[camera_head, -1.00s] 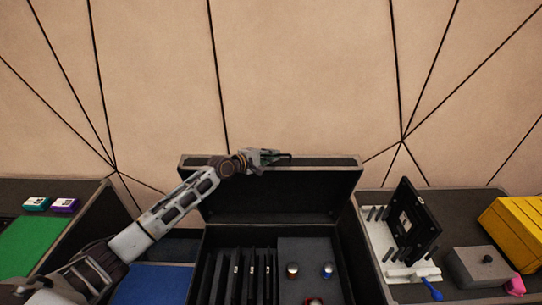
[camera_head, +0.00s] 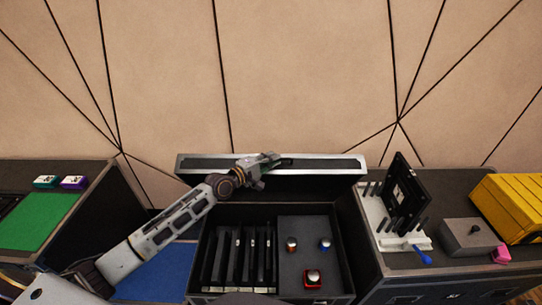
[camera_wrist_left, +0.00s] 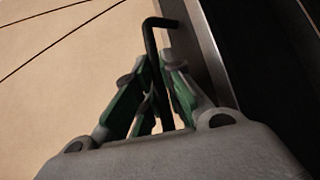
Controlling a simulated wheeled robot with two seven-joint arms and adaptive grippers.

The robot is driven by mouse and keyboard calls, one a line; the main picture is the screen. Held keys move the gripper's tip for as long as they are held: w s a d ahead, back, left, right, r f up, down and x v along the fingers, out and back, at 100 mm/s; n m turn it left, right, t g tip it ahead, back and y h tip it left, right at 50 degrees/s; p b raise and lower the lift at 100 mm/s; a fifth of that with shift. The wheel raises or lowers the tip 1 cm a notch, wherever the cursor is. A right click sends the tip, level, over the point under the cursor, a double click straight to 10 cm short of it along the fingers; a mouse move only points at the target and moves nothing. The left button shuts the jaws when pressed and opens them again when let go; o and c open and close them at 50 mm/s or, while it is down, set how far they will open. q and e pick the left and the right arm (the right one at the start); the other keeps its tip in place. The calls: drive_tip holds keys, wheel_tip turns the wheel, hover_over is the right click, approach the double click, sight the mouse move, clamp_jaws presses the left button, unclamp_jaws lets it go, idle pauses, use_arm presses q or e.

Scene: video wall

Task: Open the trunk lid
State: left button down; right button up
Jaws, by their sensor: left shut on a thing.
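The trunk (camera_head: 195,270) stands in the middle of the head view. Its lid (camera_head: 325,165) is raised at the back, with a metal-edged front strip on top and part of its dark inside showing below. My left gripper (camera_head: 274,160) reaches to the middle of the lid's upper edge. In the left wrist view, the green fingers (camera_wrist_left: 155,78) are shut on a thin black bent bar (camera_wrist_left: 150,40), which looks like the lid's handle. The lid's metal edge (camera_wrist_left: 212,50) runs close to the right of the fingers. My right gripper is not in view.
Inside the trunk are upright black slabs (camera_head: 235,260) and small knobs (camera_head: 325,244). On the right case are a black panel on a white stand (camera_head: 408,200), a grey box (camera_head: 468,238) and a yellow case (camera_head: 515,205). A green mat (camera_head: 40,220) lies on the left case.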

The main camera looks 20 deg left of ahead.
use_arm(q)
drive_tip(key=shift+s+d+f, duration=0.1)
drive_tip(key=shift+s+f, duration=0.1)
drive_tip(key=shift+s, duration=0.1)
drive_tip(key=shift+w, duration=0.1)
drive_tip(key=c, duration=1.8)
unclamp_jaws()
drive_tip(key=shift+w, duration=0.1)
drive_tip(key=shift+s+r, duration=0.1)
drive_tip(key=shift+s, duration=0.1)
drive_tip(key=shift+v, duration=5.85)
drive_tip(key=shift+w, duration=0.1)
